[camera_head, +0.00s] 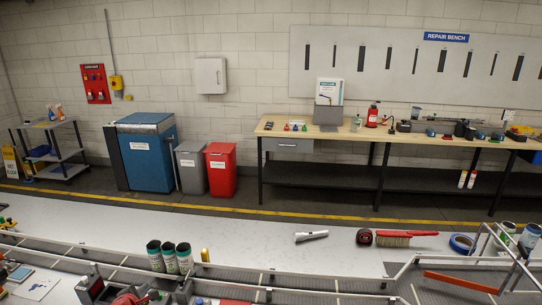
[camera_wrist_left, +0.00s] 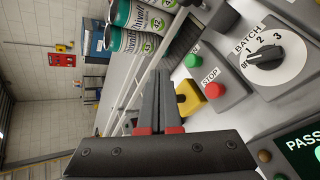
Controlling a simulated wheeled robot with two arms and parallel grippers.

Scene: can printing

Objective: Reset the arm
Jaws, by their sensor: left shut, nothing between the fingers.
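My left gripper shows close up in the left wrist view (camera_wrist_left: 163,82). Its two dark fingers, with red parts at their base, are together with nothing between them. The tips are beside a control panel (camera_wrist_left: 219,106) and apart from its buttons. The panel has a green button (camera_wrist_left: 191,61), a red stop button (camera_wrist_left: 214,90), a yellow block (camera_wrist_left: 189,97) and a batch dial (camera_wrist_left: 267,56). In the head view, only a little of the left gripper (camera_head: 147,297) shows at the bottom edge. My right gripper is not in view.
Several white-and-green cans (camera_head: 170,258) stand by the conveyor rail (camera_head: 230,280); some also show in the left wrist view (camera_wrist_left: 128,40). A repair bench (camera_head: 375,134) stands along the wall.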

